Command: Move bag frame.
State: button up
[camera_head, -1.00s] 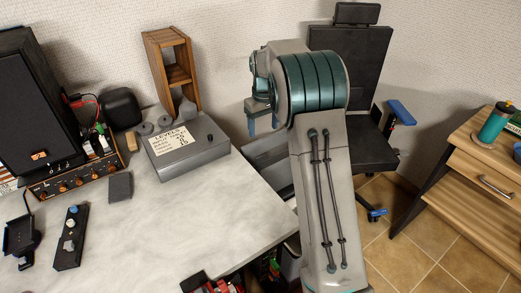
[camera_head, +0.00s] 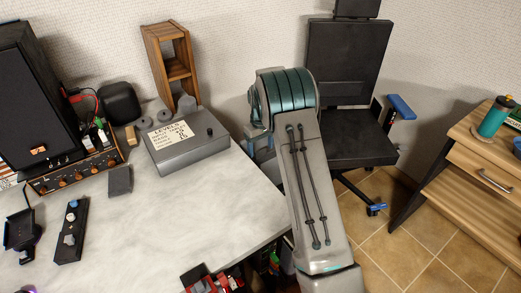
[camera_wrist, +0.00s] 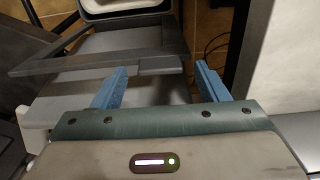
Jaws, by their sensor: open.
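A dark grey rectangular frame (camera_wrist: 85,62), which looks like the bag frame, shows in the wrist view just beyond my fingers. Its near bar runs across the view and has a small raised tab (camera_wrist: 160,66) at its right part. My gripper (camera_wrist: 161,70) is open, with its two blue fingers apart and nothing held between them. The tab lies in line with the gap between the fingertips; I cannot tell whether they touch it. In the head view my arm covers most of the gripper, and the frame is not clear there.
A marble-topped desk (camera_head: 190,215) stands left of my arm, with a grey levels box (camera_head: 188,148) near its back edge. A black chair (camera_head: 350,95) stands behind my arm. A wooden drawer unit (camera_head: 470,160) is at the right, with tiled floor (camera_head: 400,225) between.

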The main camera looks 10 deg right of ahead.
jog(key=shift+f, duration=0.7)
jog(key=c, duration=1.4)
jog(key=shift+s+b, duration=0.15)
jog(key=shift+b, duration=0.15)
